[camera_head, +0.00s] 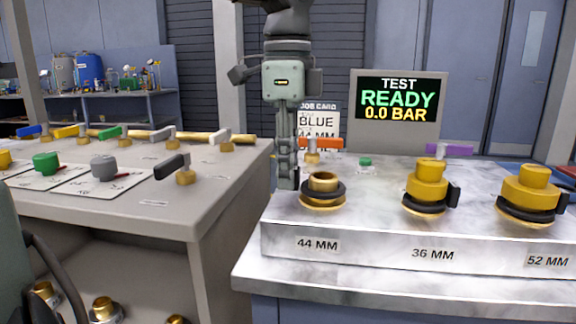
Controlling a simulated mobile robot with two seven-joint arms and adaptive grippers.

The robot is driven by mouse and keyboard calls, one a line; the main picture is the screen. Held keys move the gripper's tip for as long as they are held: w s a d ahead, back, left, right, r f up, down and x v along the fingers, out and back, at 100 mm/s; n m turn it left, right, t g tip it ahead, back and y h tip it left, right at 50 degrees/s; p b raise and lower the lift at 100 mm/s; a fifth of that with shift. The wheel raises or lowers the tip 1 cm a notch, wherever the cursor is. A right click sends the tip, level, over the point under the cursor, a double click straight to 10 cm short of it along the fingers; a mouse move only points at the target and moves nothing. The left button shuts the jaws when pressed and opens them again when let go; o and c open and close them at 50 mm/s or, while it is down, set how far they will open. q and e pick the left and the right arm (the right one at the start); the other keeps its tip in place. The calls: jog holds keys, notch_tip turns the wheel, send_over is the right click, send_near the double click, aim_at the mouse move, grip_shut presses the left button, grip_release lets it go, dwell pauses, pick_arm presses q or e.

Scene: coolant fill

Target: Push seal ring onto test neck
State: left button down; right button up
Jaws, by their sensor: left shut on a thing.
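The test neck labelled 44 MM (323,179) is a short brass tube with an open top, at the left end of the marble-topped block. A black seal ring (325,198) sits around it, low, just above its brass flange and looking about level. My left gripper (288,176) points down from above at the left side of this neck. It is shut on the ring's dark tab, mostly hidden by the fingers. Whether the ring touches the flange all round cannot be told. My right gripper is not in view.
Capped brass necks with black rings stand at 36 MM (427,185) and 52 MM (530,190). Behind are a red-handled valve (320,144), a green button (365,162), a job card (318,121) and a screen (398,98) reading READY, 0.0 BAR. A bench (130,212) stands left.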

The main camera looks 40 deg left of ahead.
pick_arm(q)
jog(key=shift+f+b, duration=0.4)
jog(key=shift+f, duration=0.15)
jog(key=c, duration=1.3)
grip_release()
jog(key=shift+r, duration=0.1)
notch_tip(320, 180, up, 12)
